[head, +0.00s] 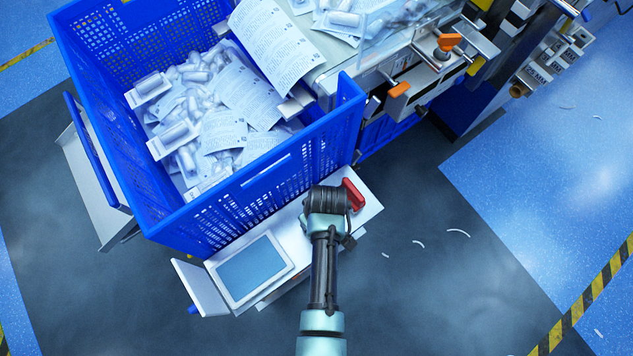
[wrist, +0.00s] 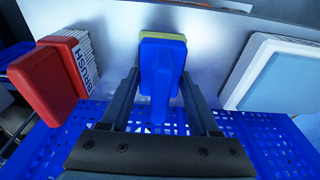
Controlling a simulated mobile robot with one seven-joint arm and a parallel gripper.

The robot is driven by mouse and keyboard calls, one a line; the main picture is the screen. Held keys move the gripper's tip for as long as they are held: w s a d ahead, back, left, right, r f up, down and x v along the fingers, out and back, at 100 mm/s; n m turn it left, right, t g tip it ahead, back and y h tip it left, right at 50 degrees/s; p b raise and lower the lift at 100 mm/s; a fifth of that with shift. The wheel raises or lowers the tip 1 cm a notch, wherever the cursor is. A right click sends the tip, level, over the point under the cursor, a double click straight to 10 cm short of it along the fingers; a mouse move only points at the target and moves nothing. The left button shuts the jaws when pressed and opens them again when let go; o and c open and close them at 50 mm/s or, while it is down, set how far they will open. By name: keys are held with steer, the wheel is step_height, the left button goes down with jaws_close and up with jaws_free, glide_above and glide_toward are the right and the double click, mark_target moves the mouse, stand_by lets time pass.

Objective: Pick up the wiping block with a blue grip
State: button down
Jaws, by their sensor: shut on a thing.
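The wiping block (wrist: 162,70) has a blue grip and a thin yellowish layer along its far edge. It stands at the middle of the wrist view, against a pale surface. My gripper (wrist: 160,80) has one dark finger on each side of the blue grip and is shut on it. In the head view my wrist covers the block and the fingertips, above the pale shelf (head: 371,205) at the front of the blue crate. I cannot tell whether the block is clear of the shelf.
A red-backed brush (wrist: 50,82) marked BRUSH is left of the block. A white box with a light blue face (wrist: 282,78) is on the right. The tall blue crate (head: 262,178) holds packs and leaflets. A machine (head: 440,65) stands behind; open floor lies right.

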step_height(320, 180, up, 10)
steer(key=p, duration=0.3)
stand_by(0.3)
